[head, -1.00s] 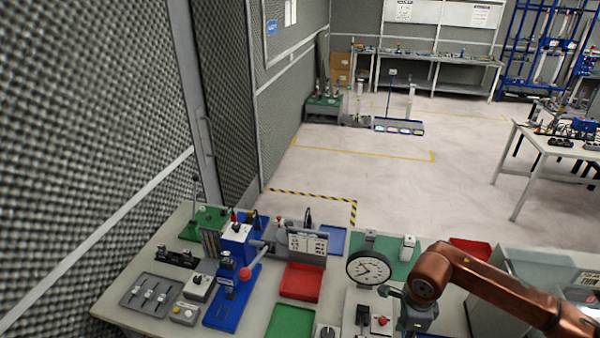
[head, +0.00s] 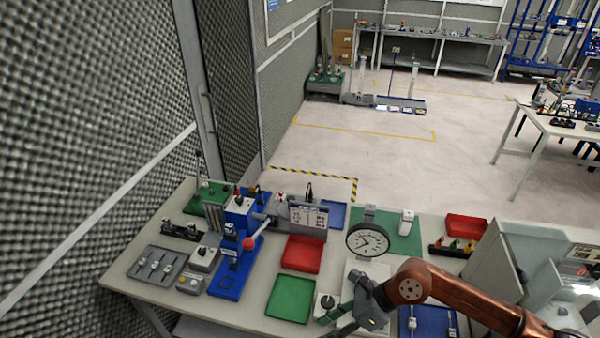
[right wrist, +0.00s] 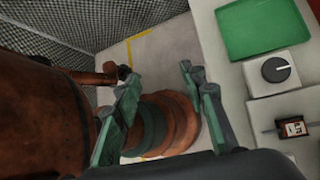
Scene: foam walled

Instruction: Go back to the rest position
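My right arm (head: 460,294) comes in from the right in the head view, over the front of the bench. My right gripper (head: 331,326) points to the lower left, in front of the green tray and beside a grey box with a black knob. In the right wrist view my right gripper (right wrist: 158,80) has its two green-grey fingers spread apart. Nothing is held between them; copper-coloured arm links of mine show beyond the gap. My left gripper is not seen in the head view.
The bench (head: 140,272) holds a dial gauge (head: 367,241), a blue lever press (head: 228,275), a red tray (head: 302,254) and a green tray (head: 290,298). A knob box (right wrist: 277,69) lies beside the right gripper. Open floor (head: 400,170) lies behind the bench.

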